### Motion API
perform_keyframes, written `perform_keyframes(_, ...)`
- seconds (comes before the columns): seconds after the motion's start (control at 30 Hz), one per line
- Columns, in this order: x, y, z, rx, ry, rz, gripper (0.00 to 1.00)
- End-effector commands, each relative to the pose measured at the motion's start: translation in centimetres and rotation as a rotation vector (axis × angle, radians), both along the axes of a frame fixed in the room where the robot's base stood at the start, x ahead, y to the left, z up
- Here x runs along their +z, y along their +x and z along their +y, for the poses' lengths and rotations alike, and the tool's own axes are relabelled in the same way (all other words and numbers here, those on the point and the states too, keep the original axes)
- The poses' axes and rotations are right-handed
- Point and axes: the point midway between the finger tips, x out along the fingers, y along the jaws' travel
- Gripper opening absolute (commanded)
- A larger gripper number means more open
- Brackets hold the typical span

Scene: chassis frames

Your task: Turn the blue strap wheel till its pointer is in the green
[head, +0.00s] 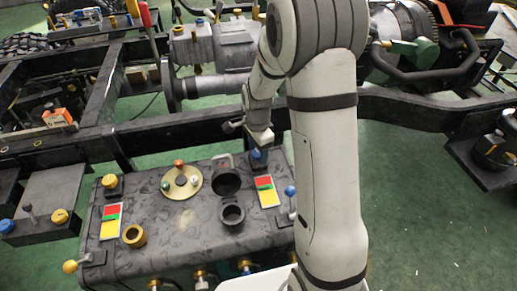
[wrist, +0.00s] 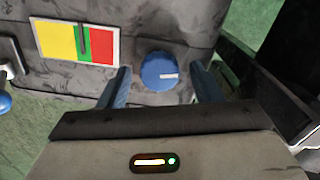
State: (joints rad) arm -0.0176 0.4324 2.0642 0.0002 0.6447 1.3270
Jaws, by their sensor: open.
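The blue strap wheel (wrist: 160,73) is a round knob with a pale mark on its face. In the head view the wheel (head: 258,156) is partly hidden under my gripper (head: 259,138). In the wrist view my gripper (wrist: 162,84) is open, with one blue finger on each side of the wheel. I cannot tell if either finger touches it. A gauge plate (wrist: 58,40) with yellow, green and red bands lies left of the wheel. The plate (head: 267,198) also shows in the head view.
The dark tank top (head: 160,235) also carries a yellow knob (head: 110,182), another coloured plate (head: 110,222), a brass disc (head: 182,182) and black round ports (head: 232,214). A blue-balled lever (head: 290,191) stands near the right edge. Chassis rails (head: 190,124) run behind.

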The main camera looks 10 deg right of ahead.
Motion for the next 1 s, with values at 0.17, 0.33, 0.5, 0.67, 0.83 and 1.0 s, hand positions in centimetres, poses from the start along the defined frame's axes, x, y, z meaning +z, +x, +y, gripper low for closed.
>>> perform_keyframes(0.17, 0.1, 0.0, 0.0, 0.0, 0.0, 0.0, 0.59)
perform_keyframes(0.33, 1.9, 0.1, 0.0, 0.0, 0.0, -0.003, 0.59)
perform_keyframes(0.5, 4.9, 0.1, 0.0, 0.0, 0.0, -0.004, 0.59)
perform_keyframes(0.67, 7.0, 0.1, 0.0, 0.0, 0.0, -0.002, 0.59)
perform_keyframes(0.83, 7.8, 0.0, 0.0, 0.0, 0.0, 0.0, 0.59)
perform_keyframes(1.0, 7.8, 0.0, 0.0, 0.0, 0.0, 0.0, 0.59)
